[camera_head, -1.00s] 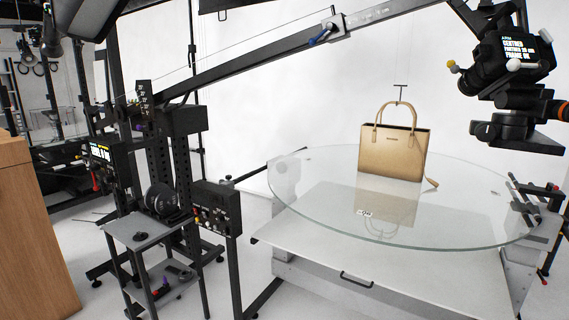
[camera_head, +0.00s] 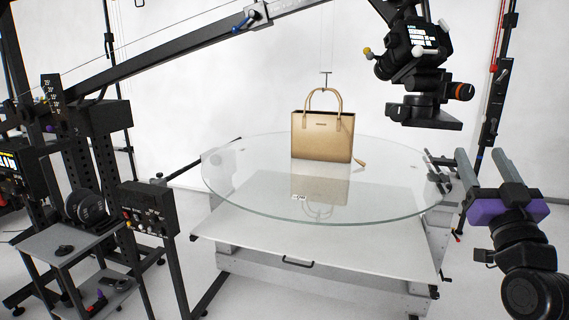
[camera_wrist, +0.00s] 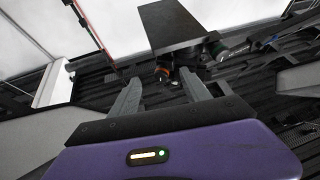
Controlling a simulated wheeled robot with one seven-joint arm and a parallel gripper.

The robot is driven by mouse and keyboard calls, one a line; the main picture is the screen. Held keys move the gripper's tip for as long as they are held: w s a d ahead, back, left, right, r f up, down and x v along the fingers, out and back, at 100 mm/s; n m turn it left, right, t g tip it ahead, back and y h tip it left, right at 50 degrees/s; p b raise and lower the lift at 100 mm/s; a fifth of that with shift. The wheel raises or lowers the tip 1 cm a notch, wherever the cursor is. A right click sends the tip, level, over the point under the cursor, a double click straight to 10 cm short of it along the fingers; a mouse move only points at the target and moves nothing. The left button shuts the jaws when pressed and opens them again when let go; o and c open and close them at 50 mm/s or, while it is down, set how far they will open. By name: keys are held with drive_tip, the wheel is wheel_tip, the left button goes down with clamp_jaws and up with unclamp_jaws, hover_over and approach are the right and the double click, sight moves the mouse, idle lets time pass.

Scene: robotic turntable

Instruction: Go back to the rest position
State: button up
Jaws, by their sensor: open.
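My gripper (camera_head: 489,166) is at the right of the head view, with two grey fingers on a purple body pointing up. Its fingers are apart and nothing is between them. It is to the right of the glass turntable, clear of it. In the wrist view the two fingers (camera_wrist: 160,95) also stand apart and empty. A tan handbag (camera_head: 322,136) stands upright on the round glass turntable (camera_head: 240,190), with its handles raised near a thin hook.
A camera (camera_head: 415,45) hangs from a long black boom (camera_head: 170,55) above and left of my gripper. A dark stand with a control box (camera_head: 148,208) is at the left. A black pole (camera_head: 492,100) rises behind my gripper. White floor lies around the turntable's base.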

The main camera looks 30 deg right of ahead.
drive_tip(key=s+a+f+y, duration=0.2)
drive_tip(key=a+f, duration=0.9)
drive_tip(key=s+a+f+y, duration=0.2)
drive_tip(key=a+f+y, duration=0.1)
drive_tip(key=a+f, duration=0.75)
drive_tip(key=s+a+f+n+g+y, duration=0.1)
drive_tip(key=s+a+f+n+y, duration=0.2)
drive_tip(key=s+a+f+y, duration=0.2)
drive_tip(key=s+a+f+n+g+y, duration=0.2)
drive_tip(key=s+a+f+n+y, duration=0.2)
drive_tip(key=s+a+f, duration=0.3)
drive_tip(key=s+a+y, duration=0.1)
drive_tip(key=s+a, duration=0.4)
drive_tip(key=a, duration=0.1)
drive_tip(key=shift+g+p, duration=0.3)
drive_tip(key=shift+p, duration=0.1)
